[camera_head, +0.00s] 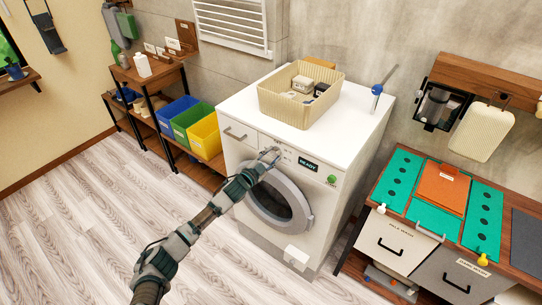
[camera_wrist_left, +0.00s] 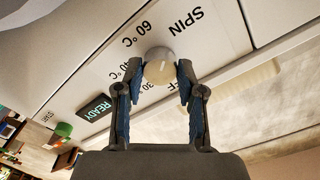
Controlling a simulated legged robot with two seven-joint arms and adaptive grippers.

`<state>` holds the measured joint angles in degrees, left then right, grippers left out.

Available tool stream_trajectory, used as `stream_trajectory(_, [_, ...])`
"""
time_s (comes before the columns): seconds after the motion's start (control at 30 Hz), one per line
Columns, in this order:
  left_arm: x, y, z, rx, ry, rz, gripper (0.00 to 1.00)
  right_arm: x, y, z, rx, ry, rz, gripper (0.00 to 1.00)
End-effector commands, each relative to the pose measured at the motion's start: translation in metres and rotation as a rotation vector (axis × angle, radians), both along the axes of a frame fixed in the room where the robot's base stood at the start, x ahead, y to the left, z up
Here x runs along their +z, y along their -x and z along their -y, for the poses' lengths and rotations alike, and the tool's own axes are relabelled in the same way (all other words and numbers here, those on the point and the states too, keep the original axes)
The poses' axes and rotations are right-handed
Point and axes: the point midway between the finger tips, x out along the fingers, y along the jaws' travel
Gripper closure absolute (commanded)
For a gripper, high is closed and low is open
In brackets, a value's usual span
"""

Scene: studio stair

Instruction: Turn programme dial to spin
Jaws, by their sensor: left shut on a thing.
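The white washing machine (camera_head: 350,140) stands against the wall in the head view, with its control strip along the top of the front. My left gripper (camera_head: 273,154) reaches up to that strip, left of the READY display (camera_head: 307,164). In the left wrist view, my left gripper (camera_wrist_left: 165,75) is shut on the pale round programme dial (camera_wrist_left: 160,66), one blue-padded finger on each side. The labels SPIN (camera_wrist_left: 183,21), 60 °C and lower temperatures surround the dial, partly covered by the fingers. Which label the dial points to I cannot tell. My right gripper is in neither view.
A beige basket (camera_head: 300,108) with small items sits on the machine. A green START button (camera_head: 332,180) is right of the display. Coloured bins (camera_head: 205,138) stand left, a drawer cabinet (camera_head: 390,243) right. Floor in front is clear.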

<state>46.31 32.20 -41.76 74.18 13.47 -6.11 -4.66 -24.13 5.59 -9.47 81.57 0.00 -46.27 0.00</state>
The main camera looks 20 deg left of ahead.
Motion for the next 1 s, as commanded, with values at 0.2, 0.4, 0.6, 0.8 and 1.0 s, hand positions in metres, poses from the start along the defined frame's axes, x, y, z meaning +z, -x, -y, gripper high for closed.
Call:
stream_trajectory(0.2, [-0.010,0.001,-0.001,0.003,-0.095,0.014,0.96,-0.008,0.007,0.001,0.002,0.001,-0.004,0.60])
stream_trajectory(0.4, [-0.010,0.001,-0.001,0.002,-0.134,0.028,0.96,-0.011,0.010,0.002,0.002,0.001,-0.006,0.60])
stream_trajectory(0.6, [-0.011,0.001,0.000,0.002,-0.143,0.031,0.96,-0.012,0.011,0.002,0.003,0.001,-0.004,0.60])
stream_trajectory(0.8, [-0.011,0.001,0.000,0.002,-0.142,0.031,0.96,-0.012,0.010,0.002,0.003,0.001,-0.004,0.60])
stream_trajectory(1.0, [-0.008,0.001,0.000,0.002,-0.140,0.036,0.36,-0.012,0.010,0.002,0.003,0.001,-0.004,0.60])
